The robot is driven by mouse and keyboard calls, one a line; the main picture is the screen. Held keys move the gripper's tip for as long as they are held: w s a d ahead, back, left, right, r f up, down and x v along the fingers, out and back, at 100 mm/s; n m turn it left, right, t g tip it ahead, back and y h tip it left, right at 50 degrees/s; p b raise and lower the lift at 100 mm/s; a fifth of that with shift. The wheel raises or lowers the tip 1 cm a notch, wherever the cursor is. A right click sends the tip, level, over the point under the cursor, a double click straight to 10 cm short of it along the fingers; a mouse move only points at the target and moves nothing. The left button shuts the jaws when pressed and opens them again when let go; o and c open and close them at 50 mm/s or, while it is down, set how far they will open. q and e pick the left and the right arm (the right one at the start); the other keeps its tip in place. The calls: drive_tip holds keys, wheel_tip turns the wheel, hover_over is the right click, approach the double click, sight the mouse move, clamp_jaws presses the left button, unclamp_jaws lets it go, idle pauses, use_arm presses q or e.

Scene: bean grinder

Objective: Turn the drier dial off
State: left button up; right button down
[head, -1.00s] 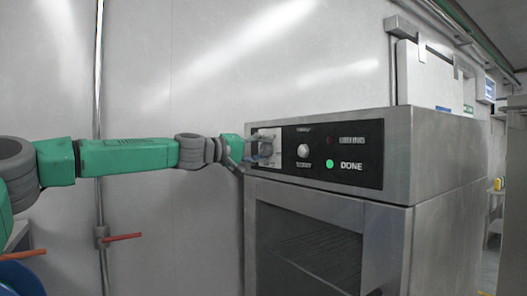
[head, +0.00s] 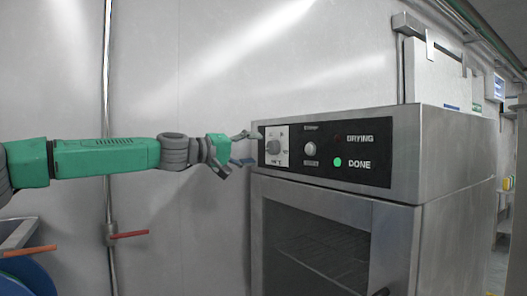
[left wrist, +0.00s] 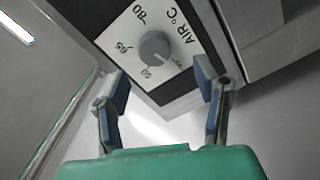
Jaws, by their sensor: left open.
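The drier (head: 345,175) is a steel cabinet with a black control panel on its upper front. Its grey temperature dial (head: 273,147) sits on a white plate marked with numbers and "AIR °C". The dial also shows in the left wrist view (left wrist: 155,47), its pointer toward the lower right, near small lettering. My left gripper (head: 247,149) is open and empty, just left of the panel, with its fingers pointing toward the dial and apart from it. In the left wrist view the fingers (left wrist: 163,82) lie below the dial. My right gripper is not in view.
A second knob (head: 310,149) sits right of the dial. A green light (head: 338,162) glows beside "DONE", and the "DRYING" light is dark. A vertical pipe with a red handle (head: 130,234) runs along the wall at left. A blue round object (head: 25,278) stands at lower left.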

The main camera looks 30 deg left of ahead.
use_arm(q)
drive_tip(key=shift+s+a+f, duration=0.2)
drive_tip(key=shift+s+a, duration=0.55)
drive_tip(key=shift+s, duration=0.15)
drive_tip(key=shift+d, duration=0.15)
